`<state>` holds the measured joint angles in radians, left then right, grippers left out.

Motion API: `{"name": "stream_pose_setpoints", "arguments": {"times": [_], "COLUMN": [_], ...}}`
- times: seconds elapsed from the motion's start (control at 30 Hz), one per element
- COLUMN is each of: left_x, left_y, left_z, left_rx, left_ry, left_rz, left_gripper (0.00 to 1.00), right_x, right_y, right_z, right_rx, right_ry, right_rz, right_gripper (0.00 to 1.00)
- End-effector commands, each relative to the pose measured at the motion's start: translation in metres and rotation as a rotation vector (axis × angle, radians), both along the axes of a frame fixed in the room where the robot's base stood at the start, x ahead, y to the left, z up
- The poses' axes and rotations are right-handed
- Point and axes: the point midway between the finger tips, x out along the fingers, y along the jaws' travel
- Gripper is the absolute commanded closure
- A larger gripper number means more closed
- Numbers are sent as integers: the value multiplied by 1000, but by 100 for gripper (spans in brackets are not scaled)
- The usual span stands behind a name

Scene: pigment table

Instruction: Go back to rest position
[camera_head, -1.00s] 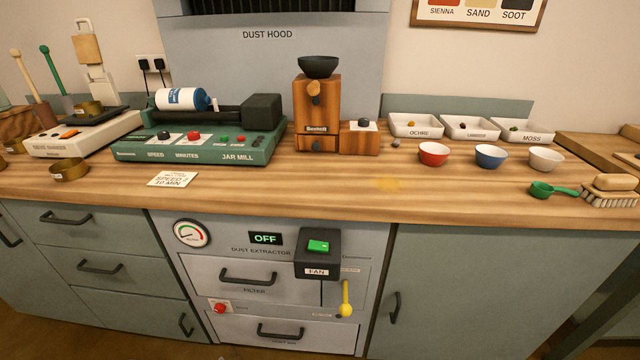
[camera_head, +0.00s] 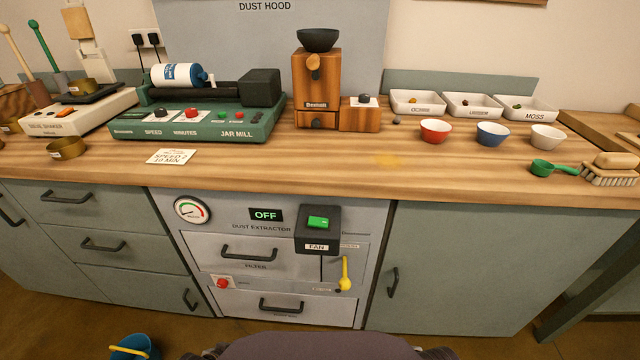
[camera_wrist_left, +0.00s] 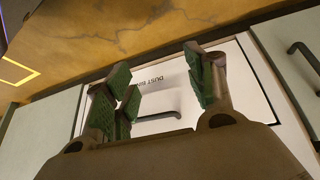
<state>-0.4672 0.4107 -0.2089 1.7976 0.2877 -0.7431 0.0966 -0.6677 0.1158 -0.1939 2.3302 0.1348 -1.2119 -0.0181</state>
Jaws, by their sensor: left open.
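My left gripper (camera_wrist_left: 160,88) shows in the left wrist view. Its green-padded fingers are apart with nothing between them. Behind them is the white drawer front of the dust extractor cabinet (camera_wrist_left: 240,75), with its handle partly seen between the fingers. The floor (camera_wrist_left: 150,35) shows at the top of that view. Neither gripper can be made out in the head view. A part of my own body shows at the bottom of the head view.
The wooden worktop (camera_head: 300,170) holds a green jar mill (camera_head: 190,125), a wooden grinder (camera_head: 318,90), small bowls (camera_head: 434,131), white trays (camera_head: 418,103) and a brush (camera_head: 610,170). A blue bucket (camera_head: 133,347) stands on the floor at lower left.

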Motion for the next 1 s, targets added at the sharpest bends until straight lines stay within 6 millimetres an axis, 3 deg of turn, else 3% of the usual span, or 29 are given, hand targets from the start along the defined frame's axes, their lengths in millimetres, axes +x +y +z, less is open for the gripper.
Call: {"name": "stream_pose_setpoints", "arguments": {"times": [0.27, 0.5, 0.7, 1.0], "left_x": [-14, -25, -23, -27], "left_y": [-29, -57, -76, -98], "left_z": [45, 101, 142, 179], "left_rx": [73, 83, 47, -29], "left_ry": [85, 112, 61, 12], "left_rz": [-113, -141, -126, -89], "left_gripper": [45, 45, 45, 45], "right_x": [0, 0, 0, 0], "right_y": [0, 0, 0, 0], "right_z": [0, 0, 0, 0], "right_rx": [0, 0, 0, 0], "right_ry": [0, 0, 0, 0], "right_rz": [0, 0, 0, 0], "right_gripper": [60, 60, 60, 60]}}
